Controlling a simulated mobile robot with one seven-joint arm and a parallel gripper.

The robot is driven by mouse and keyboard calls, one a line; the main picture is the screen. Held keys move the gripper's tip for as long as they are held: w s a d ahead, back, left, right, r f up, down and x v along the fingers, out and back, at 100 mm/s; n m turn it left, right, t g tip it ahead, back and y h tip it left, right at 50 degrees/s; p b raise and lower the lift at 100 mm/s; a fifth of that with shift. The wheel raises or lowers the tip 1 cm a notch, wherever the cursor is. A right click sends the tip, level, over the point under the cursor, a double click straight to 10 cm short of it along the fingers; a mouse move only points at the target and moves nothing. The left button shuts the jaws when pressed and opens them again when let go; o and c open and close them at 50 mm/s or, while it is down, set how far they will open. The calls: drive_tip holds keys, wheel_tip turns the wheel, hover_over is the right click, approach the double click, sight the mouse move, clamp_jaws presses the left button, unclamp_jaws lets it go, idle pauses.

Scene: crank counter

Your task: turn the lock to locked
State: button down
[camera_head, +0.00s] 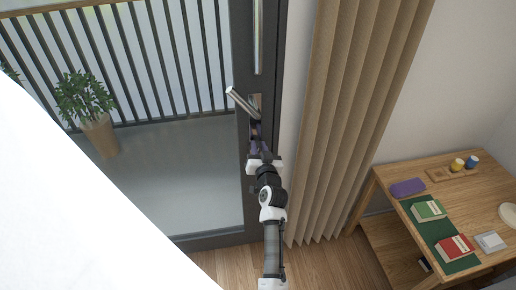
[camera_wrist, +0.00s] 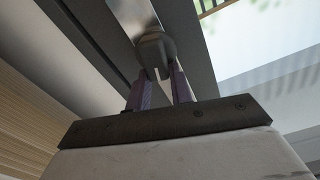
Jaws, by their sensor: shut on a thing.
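The lock (camera_wrist: 153,50) is a dark grey rounded turn piece on a metal plate (camera_wrist: 130,14) on the door frame, seen in the wrist view. My gripper (camera_wrist: 161,80) is below it there, with its two purple-grey fingers on either side of the lock's lower part, shut on it. In the head view my gripper (camera_head: 256,138) reaches up to the dark door stile (camera_head: 243,60), just below the lever handle (camera_head: 240,102). The lock is mostly hidden behind the gripper in that view. I cannot read from these frames which position the lock is in.
The silver lever handle slants up-left close above my gripper. A beige curtain (camera_head: 340,110) hangs right of the door. A wooden desk (camera_head: 480,190) with books stands at the right. A potted plant (camera_head: 95,115) and railing are behind the glass.

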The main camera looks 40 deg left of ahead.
drive_tip(key=m, duration=0.3)
drive_tip(key=shift+w+d+f+m, duration=0.15)
drive_tip(key=shift+w+d+m, duration=0.1)
drive_tip(key=shift+m, duration=0.15)
drive_tip(key=shift+w+d+f+m+p, duration=0.1)
drive_tip(key=shift+f+m+p, duration=0.25)
drive_tip(key=shift+m, duration=1.5)
drive_tip(key=shift+w+d+f+m+p, duration=0.15)
drive_tip(key=shift+f+m+p, duration=0.2)
drive_tip(key=shift+m, duration=1.55)
drive_tip(key=shift+w+a+f+m+p, duration=0.15)
drive_tip(key=shift+m+p, duration=0.3)
drive_tip(key=shift+m, duration=1.4)
drive_tip(key=shift+d+f, duration=0.1)
drive_tip(key=shift+s, duration=0.1)
drive_tip(key=c, duration=1.3)
unclamp_jaws()
drive_tip(key=shift+o, duration=0.3)
drive_tip(key=shift+d, duration=0.1)
